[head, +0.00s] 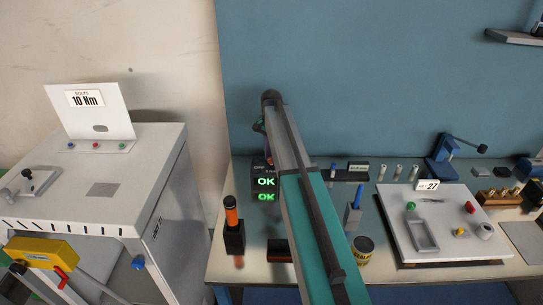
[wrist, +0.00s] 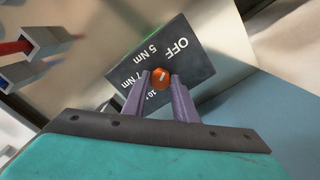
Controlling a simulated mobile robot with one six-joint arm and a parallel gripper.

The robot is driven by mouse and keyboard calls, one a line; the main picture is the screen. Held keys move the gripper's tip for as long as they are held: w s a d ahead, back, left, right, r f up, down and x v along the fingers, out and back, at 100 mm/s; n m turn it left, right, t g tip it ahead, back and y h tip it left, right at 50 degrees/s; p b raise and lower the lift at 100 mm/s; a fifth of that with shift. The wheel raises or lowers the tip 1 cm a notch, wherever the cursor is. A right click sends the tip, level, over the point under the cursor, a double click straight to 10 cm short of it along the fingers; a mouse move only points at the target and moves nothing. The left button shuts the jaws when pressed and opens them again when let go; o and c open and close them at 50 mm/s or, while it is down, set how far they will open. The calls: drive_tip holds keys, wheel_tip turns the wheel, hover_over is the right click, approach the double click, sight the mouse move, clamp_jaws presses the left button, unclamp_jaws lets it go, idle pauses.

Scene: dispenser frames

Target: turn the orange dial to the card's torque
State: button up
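The orange dial (wrist: 160,78) sits on a dark plate (wrist: 178,52) lettered OFF, 5 Nm, 7 Nm and 10, partly covered. My gripper (wrist: 160,77) has its two purple fingers close on either side of the dial, with no clear gap; it looks shut on it. The dial carries a small pale mark, but I cannot tell which label it points at. In the head view my arm hides the dial, and only part of the dark box (head: 258,168) shows.
A green-lit "OK" display (head: 265,182) stands left of my arm. An orange-and-black tool (head: 233,225) stands in a dark holder on the bench. A yellow can (head: 363,251) and a white board (head: 440,240) with small parts lie to the right.

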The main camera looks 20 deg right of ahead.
drive_tip(key=shift+c, duration=1.1)
